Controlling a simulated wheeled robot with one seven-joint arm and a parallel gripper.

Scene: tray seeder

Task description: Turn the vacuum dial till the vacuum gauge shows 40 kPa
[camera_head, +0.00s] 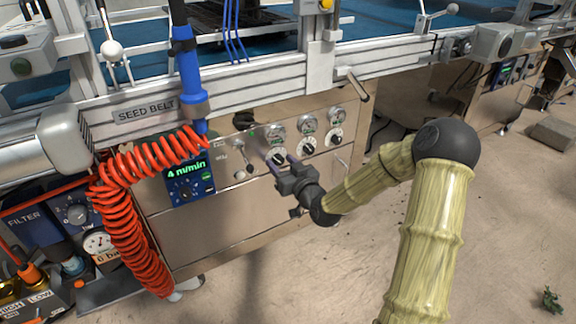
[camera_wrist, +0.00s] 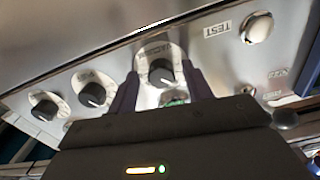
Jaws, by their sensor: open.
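My gripper (camera_head: 279,161) is open at the leftmost of three black dials on the steel panel. In the wrist view its two dark fingers (camera_wrist: 161,78) stand on either side of one dial (camera_wrist: 161,72), with gaps showing; I cannot tell whether either touches it. That dial has a pale round plate and an inverted label that seems to read VACUUM. In the head view this dial (camera_head: 276,156) is partly behind the fingers. The round gauge (camera_head: 275,127) above it is too small to read.
Two more dials (camera_head: 308,146) (camera_head: 335,136) sit to the right, under their own gauges. A coiled red hose (camera_head: 130,205) hangs further left. Open floor lies at the right.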

